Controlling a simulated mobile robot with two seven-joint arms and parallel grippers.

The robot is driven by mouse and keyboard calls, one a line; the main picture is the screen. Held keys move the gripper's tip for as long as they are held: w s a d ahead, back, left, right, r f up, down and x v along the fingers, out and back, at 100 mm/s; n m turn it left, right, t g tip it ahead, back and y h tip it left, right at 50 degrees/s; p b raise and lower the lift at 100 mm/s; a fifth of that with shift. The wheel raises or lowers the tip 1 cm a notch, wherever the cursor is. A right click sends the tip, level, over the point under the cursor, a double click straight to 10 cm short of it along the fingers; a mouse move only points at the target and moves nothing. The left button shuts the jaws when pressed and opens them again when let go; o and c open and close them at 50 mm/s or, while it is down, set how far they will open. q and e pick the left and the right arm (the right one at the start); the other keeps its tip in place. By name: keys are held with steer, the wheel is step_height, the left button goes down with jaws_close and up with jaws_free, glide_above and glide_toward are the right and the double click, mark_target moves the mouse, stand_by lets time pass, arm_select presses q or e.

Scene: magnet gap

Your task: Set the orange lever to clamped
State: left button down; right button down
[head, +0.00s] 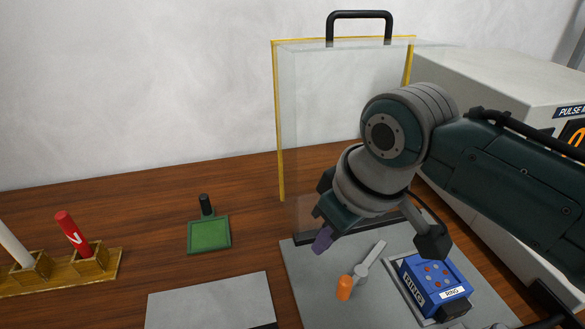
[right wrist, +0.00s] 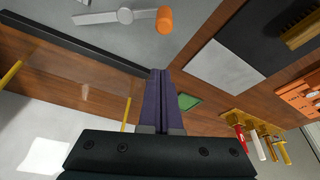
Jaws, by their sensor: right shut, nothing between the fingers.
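The orange lever knob (head: 344,287) stands at the near end of a grey metal lever arm (head: 369,260) on the grey base plate (head: 300,270). My left gripper is not in view.
A blue box labelled RING (head: 433,284) sits right of the lever. A clear shield with a yellow frame (head: 279,120) stands behind. A grey pulse unit (head: 500,80) is at right. A green pad (head: 209,234), a grey sheet (head: 210,300) and a wooden holder (head: 105,268) lie left.

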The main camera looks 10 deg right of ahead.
steer(key=b+x, duration=0.1)
steer(key=x, duration=0.2)
steer(key=shift+f, duration=0.6)
steer(key=s+p, duration=0.1)
steer(key=s+d, duration=0.1)
steer(key=shift+s+d+r+p, duration=0.15)
steer(key=shift+s+d+p, duration=0.1)
steer(key=shift+s+p, duration=0.15)
steer(key=shift+s+d, duration=0.1)
steer(key=shift+s, duration=0.15)
steer(key=shift+d, duration=0.1)
